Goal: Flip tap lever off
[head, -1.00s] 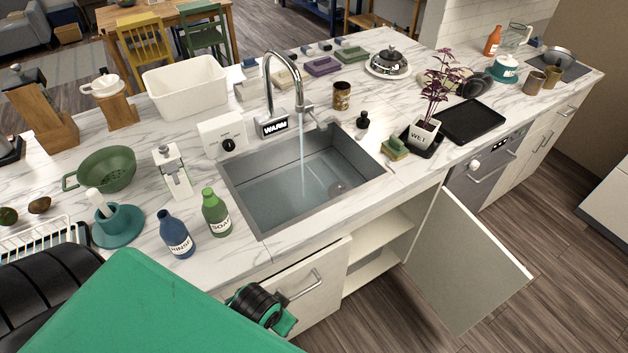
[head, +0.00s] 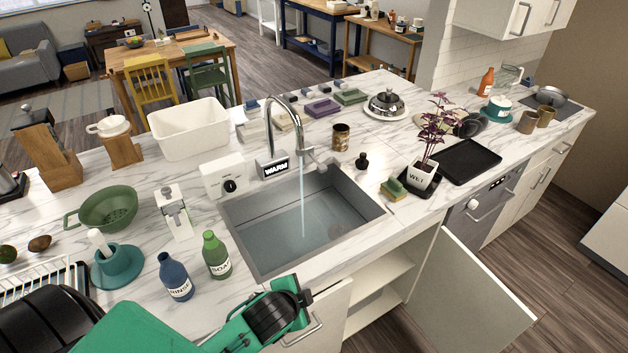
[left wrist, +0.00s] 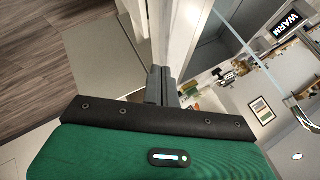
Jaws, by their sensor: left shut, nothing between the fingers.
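The silver gooseneck tap (head: 268,115) stands behind the sink (head: 250,258), and a stream of water (head: 302,200) runs from its spout. Its small lever (head: 318,158) is to the right of the WARM display (head: 276,169). My left gripper (left wrist: 160,84) is shut and empty. In the head view, the end of my green left arm (head: 290,292) is at the sink's front edge, well short of the tap. In the left wrist view, the WARM display (left wrist: 288,24) is at the upper right. My right gripper is not in view.
A blue RINSE bottle (head: 174,278) and a green SOAP bottle (head: 216,256) stand left of the sink, near my left arm. A plant pot (head: 423,175) and sponge (head: 393,188) are to the right. A cabinet door (head: 465,295) hangs open below the counter.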

